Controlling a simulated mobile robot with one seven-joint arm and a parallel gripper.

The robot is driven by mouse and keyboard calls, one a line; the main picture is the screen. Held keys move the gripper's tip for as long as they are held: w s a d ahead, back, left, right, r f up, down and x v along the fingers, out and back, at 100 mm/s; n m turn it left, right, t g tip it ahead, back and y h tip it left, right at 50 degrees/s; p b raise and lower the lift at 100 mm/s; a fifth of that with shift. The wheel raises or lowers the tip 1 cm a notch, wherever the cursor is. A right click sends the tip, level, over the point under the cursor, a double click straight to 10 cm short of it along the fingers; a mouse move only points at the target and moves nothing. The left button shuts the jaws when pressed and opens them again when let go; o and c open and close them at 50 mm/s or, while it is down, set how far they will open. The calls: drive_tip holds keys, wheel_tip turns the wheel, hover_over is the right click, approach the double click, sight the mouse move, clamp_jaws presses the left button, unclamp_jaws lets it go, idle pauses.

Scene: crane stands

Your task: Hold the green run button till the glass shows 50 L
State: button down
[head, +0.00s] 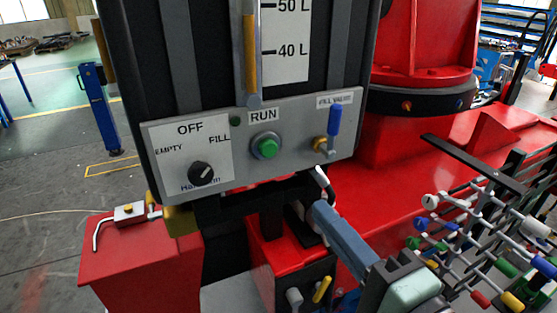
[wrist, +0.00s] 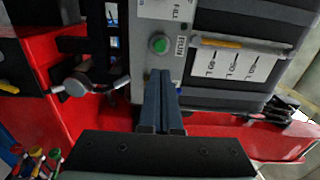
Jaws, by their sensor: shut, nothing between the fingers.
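The green run button (head: 267,147) sits in a round collar under the RUN label on the grey panel. It also shows in the wrist view (wrist: 159,44), just beyond my fingertips. My gripper (head: 318,208) is shut and empty, below and right of the button in the head view, apparently apart from it. Its fingers also show in the wrist view (wrist: 160,75). The sight glass (head: 250,55) holds an amber column that passes 40 L and stands close to the 50 L mark; I cannot tell its exact level.
The selector knob (head: 201,173) appears turned toward FILL. A blue-handled fill valve (head: 334,122) stands right of the button. A red box with a bent lever (head: 130,212) is at lower left. A rack of coloured-tipped levers (head: 490,235) is at the right.

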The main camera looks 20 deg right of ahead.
sight(270, 151)
drive_tip(key=w, duration=0.8)
drive_tip(key=w+p, duration=0.1)
drive_tip(key=w, duration=0.3)
drive_tip(key=shift+w+a+r, duration=0.15)
drive_tip(key=shift+w+a, duration=0.1)
drive_tip(key=shift+w, duration=0.65)
drive_tip(key=shift+w, duration=0.1)
